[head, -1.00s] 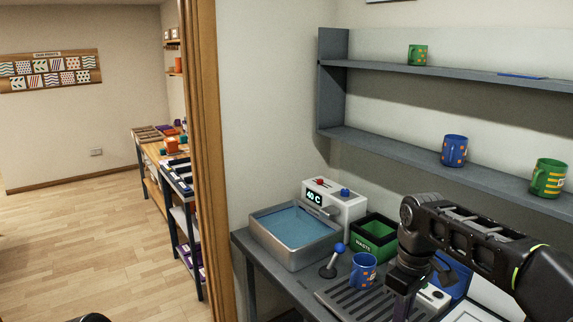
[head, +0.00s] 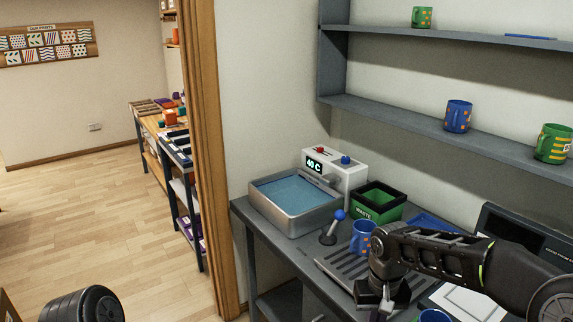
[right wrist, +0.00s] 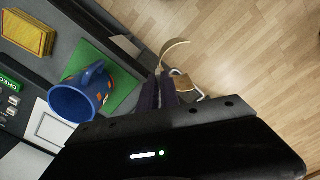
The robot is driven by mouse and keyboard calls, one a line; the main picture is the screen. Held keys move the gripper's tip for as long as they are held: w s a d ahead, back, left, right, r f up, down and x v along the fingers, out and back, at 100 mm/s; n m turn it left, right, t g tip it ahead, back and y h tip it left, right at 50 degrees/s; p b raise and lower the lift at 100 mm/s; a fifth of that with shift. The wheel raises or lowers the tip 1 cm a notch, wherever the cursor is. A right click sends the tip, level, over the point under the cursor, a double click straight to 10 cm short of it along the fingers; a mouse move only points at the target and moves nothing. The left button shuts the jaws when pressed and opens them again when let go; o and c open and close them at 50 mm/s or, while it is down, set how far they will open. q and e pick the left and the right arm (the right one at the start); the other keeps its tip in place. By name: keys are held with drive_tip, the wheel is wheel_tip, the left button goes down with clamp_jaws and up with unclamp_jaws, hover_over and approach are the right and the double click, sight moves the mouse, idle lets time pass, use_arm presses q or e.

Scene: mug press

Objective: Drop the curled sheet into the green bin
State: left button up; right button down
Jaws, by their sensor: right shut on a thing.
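The green bin (head: 366,212), marked WASTE with a dark rim, stands on the grey bench behind the blue-knobbed lever in the head view. My right gripper (head: 380,305) is at the bench's front side, in front of the bin and to its right. In the right wrist view, its fingers (right wrist: 166,92) are shut on the curled sheet (right wrist: 181,78), a thin tan and white strip that bends out beyond the fingertips. The sheet is hard to make out in the head view. My left arm shows only as a dark link at lower left; its gripper is out of view.
A water bath (head: 297,222) stands left of the bin. A blue mug (head: 361,238) stands beside the lever (head: 330,232). In the wrist view, another blue mug (right wrist: 73,104) is on a green mat (right wrist: 123,90), near yellow sheets (right wrist: 27,33). Wood floor is open beyond the bench edge.

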drive_tip(key=s+f, duration=0.4)
drive_tip(key=f, duration=1.1)
drive_tip(key=shift+w+a, duration=0.1)
drive_tip(key=shift+w, duration=0.05)
